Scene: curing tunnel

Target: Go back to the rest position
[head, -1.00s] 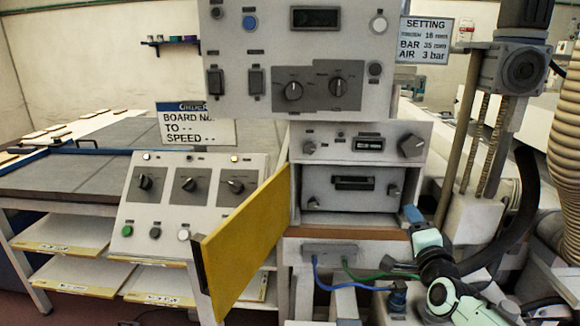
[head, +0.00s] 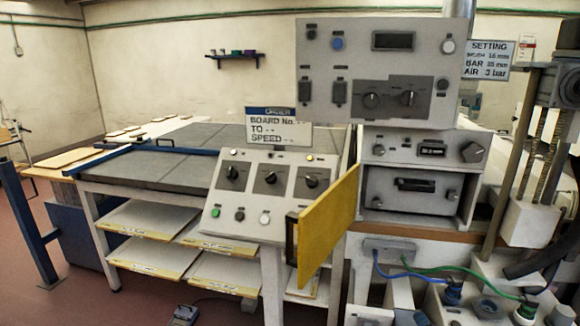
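Neither of my grippers shows in the head view now, so I cannot see whether they are open or hold anything. In front of me stands a grey control cabinet (head: 372,113) with dials and a display. Below it is a rack unit (head: 411,190) in an open bay. A yellow door panel (head: 328,226) stands swung out at the left of the bay. A sloped control box (head: 270,193) with three dials is left of the door.
A long grey table (head: 160,171) with shelves of boards (head: 146,216) stands to the left. A blue post (head: 28,222) rises at the far left. Blue and green cables (head: 412,277) run at the lower right. A pedal (head: 184,315) lies on the reddish floor, which is open at left.

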